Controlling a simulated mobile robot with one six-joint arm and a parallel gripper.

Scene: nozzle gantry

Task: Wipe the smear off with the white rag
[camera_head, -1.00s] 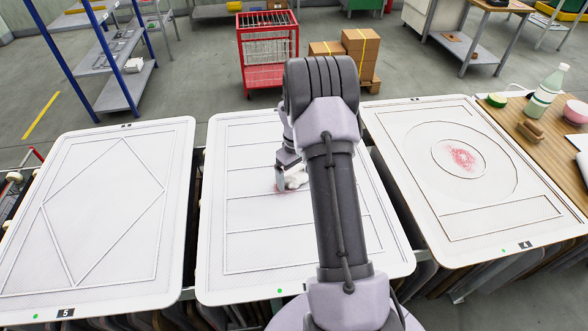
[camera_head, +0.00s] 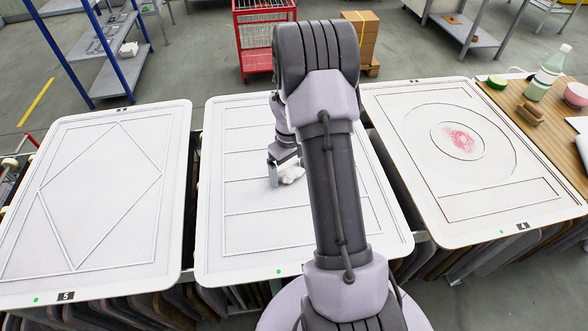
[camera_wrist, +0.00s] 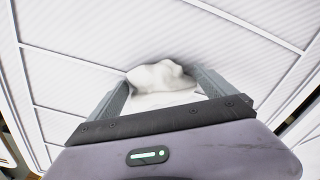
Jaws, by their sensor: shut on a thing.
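The white rag (camera_head: 291,175) is bunched up in my gripper (camera_head: 279,174) over the middle white panel (camera_head: 245,245). The wrist view shows the rag (camera_wrist: 160,76) between the two fingers of my gripper (camera_wrist: 164,92), at the panel's ribbed surface; the rag seems to touch it. No red shows on the visible part of the middle panel; my arm and the rag hide some of it. A red, blotchy smear (camera_head: 460,139) lies inside the inner circle of the right panel (camera_head: 440,222), apart from my gripper.
The left panel (camera_head: 150,265) bears a diamond outline and looks clean. A wooden table (camera_head: 560,150) at the right holds a bottle (camera_head: 545,75), bowls and a brush-like block (camera_head: 530,114). A red cart (camera_head: 258,62) and cardboard boxes (camera_head: 361,38) stand behind.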

